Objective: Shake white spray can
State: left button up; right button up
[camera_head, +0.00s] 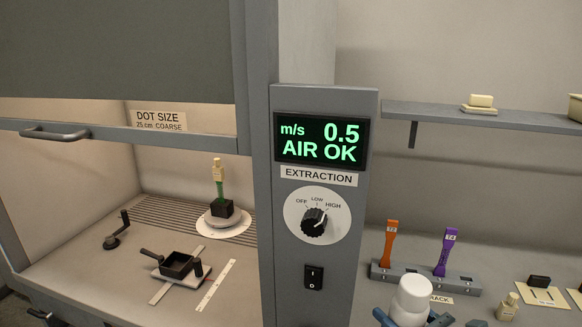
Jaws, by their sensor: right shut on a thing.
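The white spray can (411,299) stands at the bottom edge of the view, right of the extraction panel. It looks upright, with a rounded white cap on top. Its lower part is cut off by the frame. My right gripper (412,319) is shut on the can, with blue finger parts showing on both sides of it. I cannot make out my left gripper in this view.
A fume hood with a raised sash (120,135) fills the left. Inside are a turntable (228,228) with a specimen and a black pan (178,264). The extraction panel (318,255) stands in the middle. A rack (395,273) with orange and purple tools is behind the can.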

notch_tip(320, 180, down, 6)
jog(key=shift+f, duration=0.1)
notch_tip(320, 180, up, 7)
jog(key=shift+r, duration=0.1)
notch_tip(320, 180, down, 7)
jog(key=shift+r, duration=0.1)
notch_tip(320, 180, up, 7)
jog(key=shift+s+f, duration=0.1)
notch_tip(320, 180, down, 7)
jog(key=shift+f, duration=0.2)
jog(key=shift+r, duration=0.2)
